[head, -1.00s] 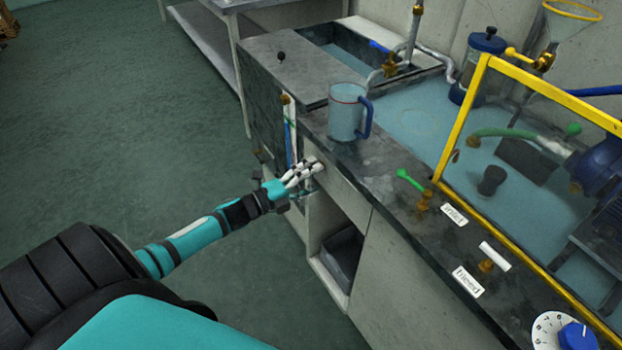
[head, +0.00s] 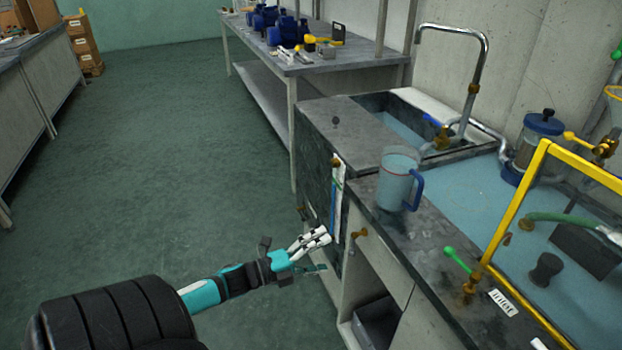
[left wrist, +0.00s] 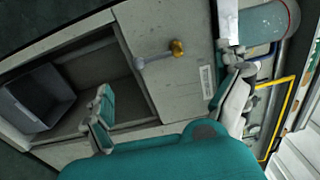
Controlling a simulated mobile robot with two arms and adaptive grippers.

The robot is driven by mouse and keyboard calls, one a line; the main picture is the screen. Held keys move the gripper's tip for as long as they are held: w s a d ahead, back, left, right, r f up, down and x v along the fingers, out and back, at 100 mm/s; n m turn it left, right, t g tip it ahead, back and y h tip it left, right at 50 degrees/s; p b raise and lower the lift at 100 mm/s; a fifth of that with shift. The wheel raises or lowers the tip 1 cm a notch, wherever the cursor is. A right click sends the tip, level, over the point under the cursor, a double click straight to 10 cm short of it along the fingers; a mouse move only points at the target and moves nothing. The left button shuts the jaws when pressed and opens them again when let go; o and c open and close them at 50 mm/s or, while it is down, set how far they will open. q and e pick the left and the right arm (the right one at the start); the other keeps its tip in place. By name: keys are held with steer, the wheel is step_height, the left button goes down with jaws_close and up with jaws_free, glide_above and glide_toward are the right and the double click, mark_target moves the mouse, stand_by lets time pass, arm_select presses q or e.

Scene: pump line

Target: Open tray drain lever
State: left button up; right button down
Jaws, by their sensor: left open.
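A small lever with a brass hub (left wrist: 177,47) and a grey handle shows in the left wrist view on the pale cabinet front, near a label too small to read. In the head view, a brass fitting (head: 360,233) sticks out of the cabinet front below the counter edge; it looks like the same lever. I cannot confirm from its label that it is the tray drain lever. My left gripper (head: 322,252) is open and empty, just left of the fitting and apart from it. Its spread fingers (left wrist: 168,105) also show in the wrist view. My right gripper is out of view.
A jug (head: 398,183) stands on the counter near its edge, above the fitting. A green lever (head: 457,260) sits by the yellow frame (head: 515,215). An open cabinet bay holds a grey bin (head: 378,322). The floor at left is clear.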

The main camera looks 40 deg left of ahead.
arm_select(q)
steer(key=shift+v, duration=1.55)
